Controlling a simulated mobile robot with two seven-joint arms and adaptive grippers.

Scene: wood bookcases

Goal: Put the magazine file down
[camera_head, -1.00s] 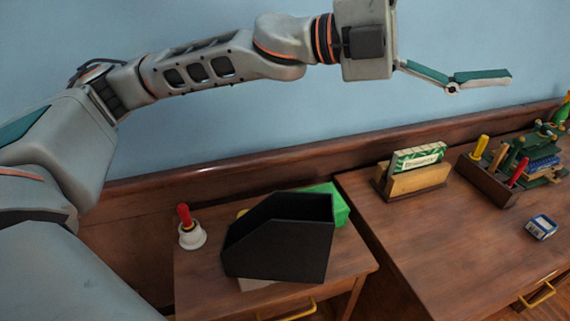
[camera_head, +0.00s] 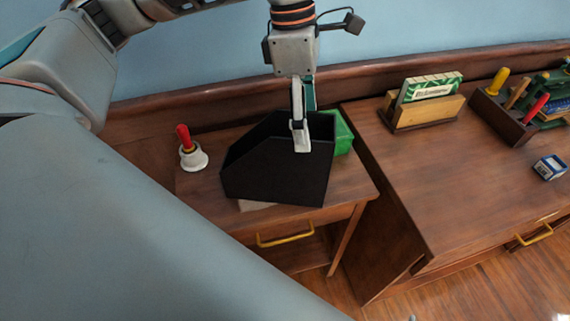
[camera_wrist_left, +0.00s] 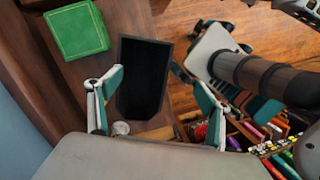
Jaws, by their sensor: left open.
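The black magazine file (camera_head: 275,172) stands upright on the small wooden side table (camera_head: 345,188), its slanted open top facing up. My left gripper (camera_head: 302,145) points down over the file in the head view, with one finger in front of the file's right part. In the left wrist view the file (camera_wrist_left: 143,80) lies between the two spread fingers. The left finger is close to its edge, and a gap shows on the right. My left gripper is open.
A white bell with a red handle (camera_head: 191,151) stands left of the file. A green box (camera_head: 343,133) is behind it at the right. The larger desk (camera_head: 430,175) at right holds a card holder (camera_head: 424,112), a tool rack (camera_head: 505,118) and a small blue-white box (camera_head: 550,167).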

